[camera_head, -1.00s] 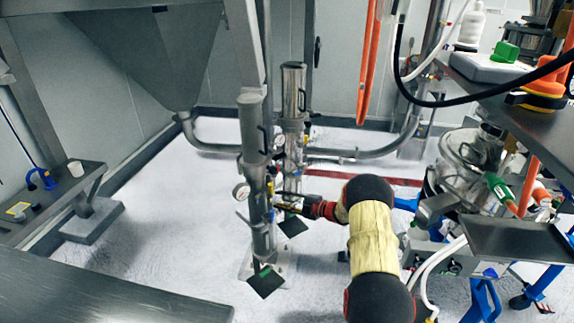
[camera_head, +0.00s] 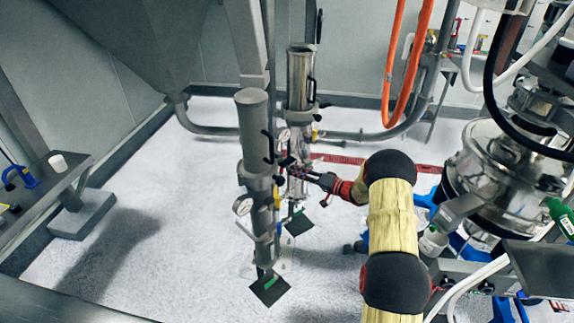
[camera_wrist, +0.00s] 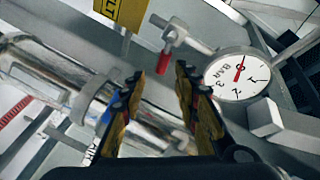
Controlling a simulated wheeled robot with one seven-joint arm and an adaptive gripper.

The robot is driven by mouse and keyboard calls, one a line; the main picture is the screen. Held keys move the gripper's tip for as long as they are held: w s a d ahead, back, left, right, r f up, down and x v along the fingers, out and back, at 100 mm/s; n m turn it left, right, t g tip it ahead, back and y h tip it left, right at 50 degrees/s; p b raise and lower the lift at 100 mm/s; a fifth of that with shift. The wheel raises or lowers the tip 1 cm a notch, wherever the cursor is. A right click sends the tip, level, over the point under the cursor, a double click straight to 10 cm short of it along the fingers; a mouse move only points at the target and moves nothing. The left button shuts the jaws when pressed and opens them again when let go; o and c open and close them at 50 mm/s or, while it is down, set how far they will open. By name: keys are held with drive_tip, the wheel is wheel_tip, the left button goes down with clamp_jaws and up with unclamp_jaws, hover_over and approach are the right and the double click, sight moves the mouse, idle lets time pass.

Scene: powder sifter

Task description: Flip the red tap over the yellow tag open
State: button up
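In the wrist view a tap with a short red handle (camera_wrist: 164,61) sits on a small silver valve beside the pressure gauge. The handle points toward my gripper (camera_wrist: 160,72). A yellow tag (camera_wrist: 126,12) with black letters is at the top edge, left of the tap, partly cut off. My gripper's fingers are apart, one on each side of the red handle's end in the picture; I see no contact. In the head view my gripper (camera_head: 296,172) is at the steel columns, and its fingers are small there. I cannot make out the tap clearly in that view.
A round gauge (camera_wrist: 237,76) is right of the tap, close to the right finger. A steel pipe (camera_wrist: 50,75) lies at left. In the head view a front column (camera_head: 256,135) and a rear column (camera_head: 301,85) stand close together. A steel vessel (camera_head: 505,160) is at right.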

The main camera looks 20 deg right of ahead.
drive_tip(key=w+a+m, duration=0.1)
drive_tip(key=w, duration=0.1)
drive_tip(key=w+a+m+b, duration=0.1)
drive_tip(key=w, duration=0.1)
drive_tip(key=w+a+m, duration=0.1)
drive_tip(key=w+a, duration=0.1)
drive_tip(key=shift+w+a+f, duration=0.1)
drive_tip(key=shift+w+f, duration=0.1)
drive_tip(key=shift+f, duration=0.15)
drive_tip(key=shift+m, duration=0.3)
drive_tip(key=shift+c, duration=1.2)
clamp_jaws()
